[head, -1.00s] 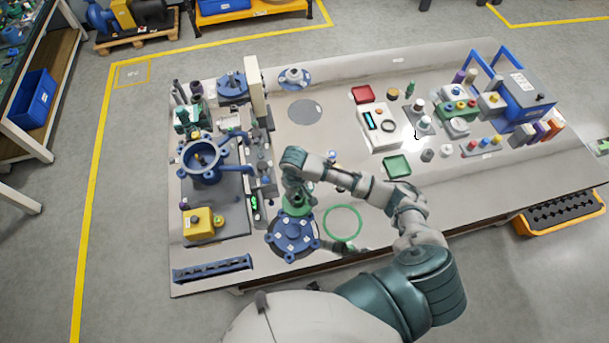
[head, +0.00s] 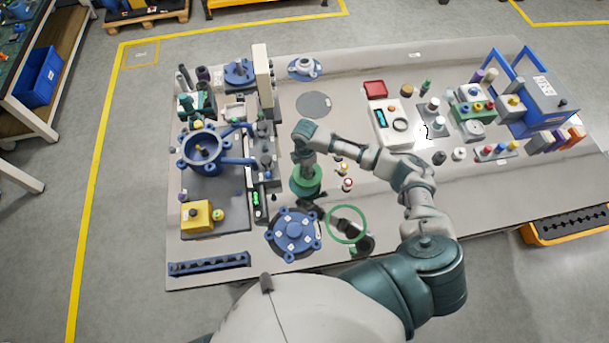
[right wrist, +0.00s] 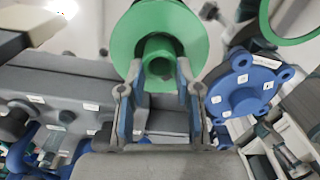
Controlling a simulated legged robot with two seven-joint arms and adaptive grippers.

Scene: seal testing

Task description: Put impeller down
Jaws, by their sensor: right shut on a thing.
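The green impeller (head: 306,183) is a round disc with a hub, held over the middle-left of the table. It also shows in the right wrist view (right wrist: 186,40), with its hub between my fingers. My right gripper (head: 306,166) is shut on that hub from above; its fingers also show in the right wrist view (right wrist: 160,82). The impeller is just beyond the blue lobed cover (head: 294,234) and apart from it in the head view. I cannot tell whether its underside touches the table. My left gripper is not in view.
A thin green ring (head: 329,223) lies right of the blue cover. Small coloured-top parts (head: 347,184) stand close right of the impeller. The blue pump housing (head: 203,150) and a grey fixture stand left. A round grey disc (head: 314,104) lies farther back, with bare table around it.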

